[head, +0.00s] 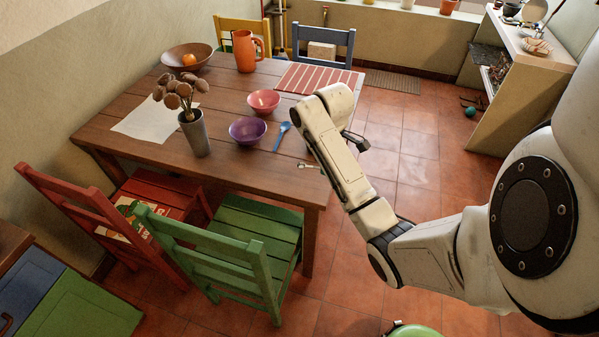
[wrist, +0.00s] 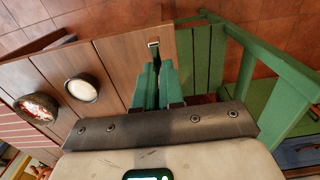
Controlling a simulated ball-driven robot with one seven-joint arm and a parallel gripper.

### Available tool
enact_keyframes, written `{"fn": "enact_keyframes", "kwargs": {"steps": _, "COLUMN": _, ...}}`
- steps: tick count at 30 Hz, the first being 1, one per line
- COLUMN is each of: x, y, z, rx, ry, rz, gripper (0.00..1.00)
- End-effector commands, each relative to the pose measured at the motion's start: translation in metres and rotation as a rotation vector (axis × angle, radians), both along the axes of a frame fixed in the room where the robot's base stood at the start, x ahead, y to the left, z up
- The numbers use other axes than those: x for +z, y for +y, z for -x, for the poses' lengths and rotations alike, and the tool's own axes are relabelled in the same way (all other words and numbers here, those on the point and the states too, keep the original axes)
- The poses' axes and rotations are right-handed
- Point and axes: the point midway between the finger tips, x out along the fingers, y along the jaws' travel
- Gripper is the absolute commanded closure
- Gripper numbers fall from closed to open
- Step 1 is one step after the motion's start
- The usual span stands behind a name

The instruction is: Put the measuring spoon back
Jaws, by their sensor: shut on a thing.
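My gripper (wrist: 153,72) is shut, its two teal fingers close together in the wrist view. A small silvery piece, seemingly the measuring spoon (wrist: 153,44), shows at the fingertips over the brown table near its edge. In the head view a small silvery piece (head: 308,165) shows beside my arm at the table's near right side, while my fingers are hidden behind the arm. I cannot tell whether the spoon touches the tabletop. A blue spoon (head: 282,131) lies farther in on the wooden table (head: 160,152).
A purple bowl (head: 248,131), a pink bowl (head: 263,101), a grey vase (head: 194,133) and an orange pitcher (head: 245,51) stand on the table. A green chair (head: 236,240) is close to the gripper; a red chair (head: 110,230) is farther left. Open tile floor lies right of the table.

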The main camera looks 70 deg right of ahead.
Motion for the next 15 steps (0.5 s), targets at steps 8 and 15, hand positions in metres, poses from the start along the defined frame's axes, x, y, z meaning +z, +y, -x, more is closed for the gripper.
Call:
{"fn": "enact_keyframes", "kwargs": {"steps": 8, "x": -0.028, "y": -0.027, "z": -0.042, "rx": 0.003, "ry": 0.002, "rz": 0.003, "gripper": 1.00}}
{"fn": "enact_keyframes", "kwargs": {"steps": 15, "x": -0.058, "y": -0.047, "z": -0.072, "rx": 0.001, "ry": 0.004, "rz": -0.001, "gripper": 1.00}}
